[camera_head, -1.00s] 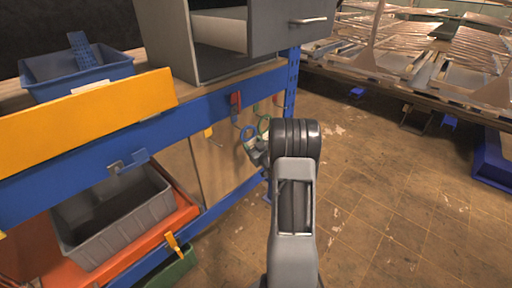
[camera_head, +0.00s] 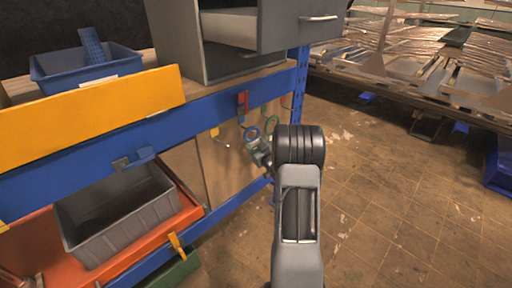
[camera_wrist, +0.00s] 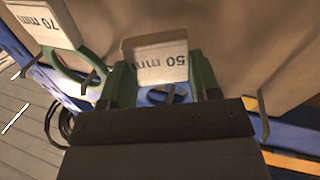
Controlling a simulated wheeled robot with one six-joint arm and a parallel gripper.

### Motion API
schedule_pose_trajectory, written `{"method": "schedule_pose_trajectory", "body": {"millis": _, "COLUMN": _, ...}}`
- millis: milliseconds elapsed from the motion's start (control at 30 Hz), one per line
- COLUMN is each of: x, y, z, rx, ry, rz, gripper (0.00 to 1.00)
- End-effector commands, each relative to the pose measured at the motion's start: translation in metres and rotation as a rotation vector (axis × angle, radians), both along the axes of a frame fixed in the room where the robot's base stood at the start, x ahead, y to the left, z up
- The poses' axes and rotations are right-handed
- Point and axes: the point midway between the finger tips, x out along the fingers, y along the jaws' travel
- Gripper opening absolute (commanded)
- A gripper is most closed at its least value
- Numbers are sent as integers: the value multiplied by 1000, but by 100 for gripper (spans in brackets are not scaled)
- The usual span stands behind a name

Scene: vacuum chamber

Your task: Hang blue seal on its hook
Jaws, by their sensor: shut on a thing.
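The blue seal shows as a blue ring (camera_head: 251,133) in the head view, in front of the wooden panel under the bench. In the wrist view its white tag (camera_wrist: 156,64), marked 50 mm, is between the green fingers of my gripper (camera_wrist: 163,82), with part of the blue ring (camera_wrist: 160,95) below. My gripper (camera_head: 260,152) is shut on the seal, close to the panel. A bare metal hook (camera_wrist: 263,106) sticks out at the right in the wrist view. I cannot tell whether the ring touches any hook.
A green ring (camera_head: 271,124) with a 70 mm tag (camera_wrist: 42,24) hangs left of my gripper in the wrist view. A red item (camera_head: 242,102) is above the blue ring. A grey bin (camera_head: 115,222) stands on the lower shelf. Open floor (camera_head: 380,190) lies right.

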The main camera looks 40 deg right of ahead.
Motion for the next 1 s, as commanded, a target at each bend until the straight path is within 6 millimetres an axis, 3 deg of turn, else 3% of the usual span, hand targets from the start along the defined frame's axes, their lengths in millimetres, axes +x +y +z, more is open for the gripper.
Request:
{"method": "schedule_pose_trajectory", "body": {"millis": 367, "x": 0, "y": 0, "z": 0, "rx": 0, "ry": 0, "rz": 0, "gripper": 33}}
{"method": "schedule_pose_trajectory", "body": {"millis": 400, "x": 0, "y": 0, "z": 0, "rx": 0, "ry": 0, "rz": 0, "gripper": 59}}
{"method": "schedule_pose_trajectory", "body": {"millis": 667, "x": 0, "y": 0, "z": 0, "rx": 0, "ry": 0, "rz": 0, "gripper": 84}}
{"method": "schedule_pose_trajectory", "body": {"millis": 1000, "x": -5, "y": 0, "z": 0, "rx": 0, "ry": 2, "rz": -1, "gripper": 86}}
